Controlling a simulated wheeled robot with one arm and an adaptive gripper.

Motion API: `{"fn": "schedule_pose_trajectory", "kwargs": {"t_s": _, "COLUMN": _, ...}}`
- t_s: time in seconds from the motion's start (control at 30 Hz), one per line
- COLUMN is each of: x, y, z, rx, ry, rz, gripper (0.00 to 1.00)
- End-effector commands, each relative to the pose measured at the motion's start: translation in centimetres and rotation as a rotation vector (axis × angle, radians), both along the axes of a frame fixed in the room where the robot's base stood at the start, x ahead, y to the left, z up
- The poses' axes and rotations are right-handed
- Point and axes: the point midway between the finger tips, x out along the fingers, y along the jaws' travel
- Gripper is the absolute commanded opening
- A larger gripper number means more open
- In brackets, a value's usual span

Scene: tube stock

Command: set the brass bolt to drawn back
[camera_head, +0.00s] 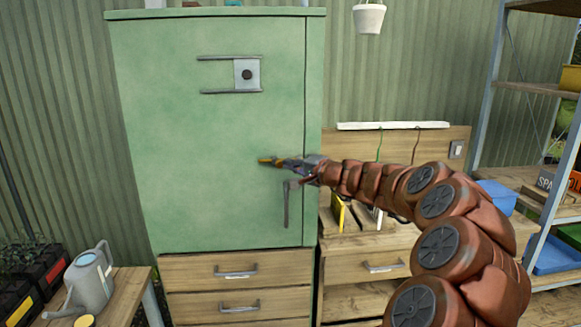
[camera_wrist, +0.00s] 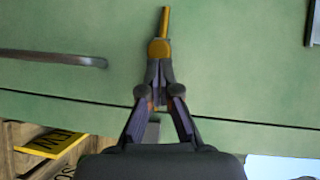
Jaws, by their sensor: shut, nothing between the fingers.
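The brass bolt (camera_head: 264,160) is on the front of the green cabinet (camera_head: 190,180), about mid-height, right of centre. In the wrist view the bolt (camera_wrist: 164,24) shows as a thin brass rod with a wider rounded end nearest my gripper. My gripper (camera_head: 282,162) comes in from the right. Its fingers are together, with the tips (camera_wrist: 159,74) right at the bolt's wider end and nothing held between them. I cannot tell whether they touch it. The fingers hide whatever part of the bolt or its mount lies beneath them.
A grey lever handle (camera_head: 287,204) hangs just below my gripper. A grey sliding plate (camera_head: 241,86) with a dark knob sits between rails higher up. Drawers (camera_head: 236,271) are below. A workbench (camera_head: 345,243) and shelving (camera_head: 487,95) stand right; a watering can (camera_head: 91,281) stands left.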

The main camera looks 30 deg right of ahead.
Motion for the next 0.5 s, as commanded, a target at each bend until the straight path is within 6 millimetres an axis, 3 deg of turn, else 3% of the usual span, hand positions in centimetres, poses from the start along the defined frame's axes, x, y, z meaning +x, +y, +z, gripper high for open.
{"fn": "schedule_pose_trajectory", "kwargs": {"t_s": 0.17, "x": -0.3, "y": -0.6, "z": 0.2, "rx": -0.002, "ry": 0.000, "rz": 0.000, "gripper": 0.00}}
{"fn": "schedule_pose_trajectory", "kwargs": {"t_s": 0.37, "x": -1.4, "y": -2.8, "z": 0.8, "rx": -0.001, "ry": -0.001, "rz": 0.001, "gripper": 0.00}}
{"fn": "schedule_pose_trajectory", "kwargs": {"t_s": 0.5, "x": -3.4, "y": -3.3, "z": 0.7, "rx": 0.000, "ry": -0.003, "rz": 0.002, "gripper": 0.00}}
